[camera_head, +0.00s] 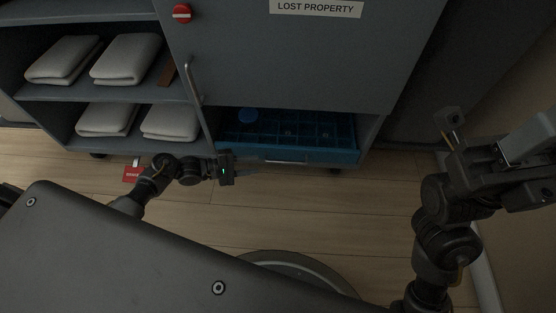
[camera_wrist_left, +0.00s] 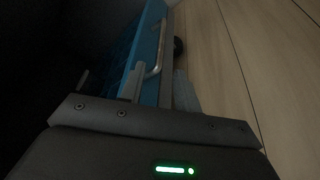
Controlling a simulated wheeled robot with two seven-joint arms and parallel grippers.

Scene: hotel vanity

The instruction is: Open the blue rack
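The blue rack (camera_head: 335,156) is a shallow, divided blue tray at the bottom of the grey cabinet, below the closed door; it sits partly out past the door's face. A pale bar handle (camera_head: 287,161) runs along its front. My left gripper (camera_head: 252,173) is low at the left end of the rack's front. In the left wrist view the fingers (camera_wrist_left: 158,88) are apart, with the rack's handle (camera_wrist_left: 154,70) at or just beyond the gap between them; contact is unclear. My right gripper is at the right edge, away from the rack; its finger opening is unclear.
The grey door (camera_head: 300,55) has a vertical handle and a "LOST PROPERTY" label (camera_head: 316,8). Open shelves at left hold folded white towels (camera_head: 127,60). A red tag (camera_head: 132,173) lies near the floor by my left arm. The wooden floor before the rack is clear.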

